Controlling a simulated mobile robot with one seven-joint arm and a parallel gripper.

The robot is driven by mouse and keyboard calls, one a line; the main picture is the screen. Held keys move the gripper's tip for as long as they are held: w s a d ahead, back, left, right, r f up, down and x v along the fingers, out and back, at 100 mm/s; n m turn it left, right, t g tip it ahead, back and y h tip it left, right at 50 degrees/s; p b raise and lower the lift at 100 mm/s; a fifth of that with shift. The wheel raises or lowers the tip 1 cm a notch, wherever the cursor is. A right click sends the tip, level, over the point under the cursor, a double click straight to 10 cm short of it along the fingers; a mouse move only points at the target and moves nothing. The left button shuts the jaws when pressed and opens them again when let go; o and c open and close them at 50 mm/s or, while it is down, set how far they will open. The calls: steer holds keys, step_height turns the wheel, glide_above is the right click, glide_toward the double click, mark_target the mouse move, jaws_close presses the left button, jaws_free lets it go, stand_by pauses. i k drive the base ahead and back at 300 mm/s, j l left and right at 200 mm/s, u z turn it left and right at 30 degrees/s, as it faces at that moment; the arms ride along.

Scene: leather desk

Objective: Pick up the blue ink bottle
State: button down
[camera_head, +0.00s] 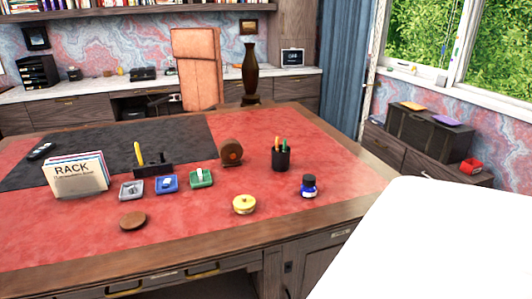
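The blue ink bottle (309,186) stands upright on the red leather desk top (240,245), near its right front part. It has a dark blue cap and a pale label low on its front. Nothing touches it. My gripper is not in view. A large plain white shape fills the lower right corner, covering the floor there and part of the desk's right side.
Left of the bottle is a round yellow tin (244,204). Behind it is a black pen cup (281,158). Small grey, blue and green trays (201,179), a brown disc (132,221) and a file rack (75,175) stand further left. The leather in front is clear.

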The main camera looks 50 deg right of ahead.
mark_target(308, 192)
steer(key=z, duration=1.8)
